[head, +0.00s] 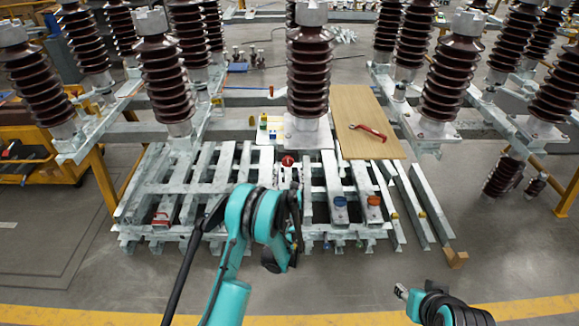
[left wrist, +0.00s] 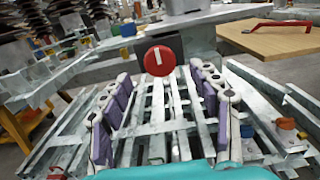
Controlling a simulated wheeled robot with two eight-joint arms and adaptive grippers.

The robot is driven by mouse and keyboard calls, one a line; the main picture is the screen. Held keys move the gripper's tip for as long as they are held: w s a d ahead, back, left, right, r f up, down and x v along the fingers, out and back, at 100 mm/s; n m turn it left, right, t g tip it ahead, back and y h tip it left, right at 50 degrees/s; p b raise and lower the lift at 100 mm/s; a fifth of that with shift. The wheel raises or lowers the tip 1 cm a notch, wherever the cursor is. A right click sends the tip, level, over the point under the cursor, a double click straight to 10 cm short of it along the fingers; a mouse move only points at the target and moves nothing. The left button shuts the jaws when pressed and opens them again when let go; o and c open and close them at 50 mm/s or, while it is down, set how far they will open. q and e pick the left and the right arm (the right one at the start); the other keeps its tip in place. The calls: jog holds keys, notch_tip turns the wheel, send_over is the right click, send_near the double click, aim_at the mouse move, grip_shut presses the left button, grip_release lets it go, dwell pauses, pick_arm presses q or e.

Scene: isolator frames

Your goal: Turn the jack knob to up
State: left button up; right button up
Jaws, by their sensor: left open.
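The jack knob (head: 288,161) is a round red disc on a dark block, standing at the back of the steel beams below the middle insulator. In the left wrist view the red knob (left wrist: 160,60) faces me, with a short white mark that looks nearly upright in the picture. My left gripper (head: 295,205) is partly hidden behind its own arm in the head view. In the left wrist view its purple-padded fingers (left wrist: 160,85) are spread apart, empty, with the knob beyond and between their tips. My right gripper (head: 401,291) is low at the right, far from the knob; its jaws are unclear.
A wooden board (head: 350,105) with a red-handled tool (head: 370,132) lies behind right of the knob. A blue knob (head: 340,205) and an orange-red one (head: 374,203) sit on the beams at right. Brown insulators (head: 308,75) stand behind. The floor in front is clear.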

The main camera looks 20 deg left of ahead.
aim_at(288, 163)
pick_arm(q)
jog(key=shift+b+x, duration=0.6)
jog(key=shift+x, duration=1.7)
jog(key=c, duration=1.2)
jog(key=shift+o, duration=0.2)
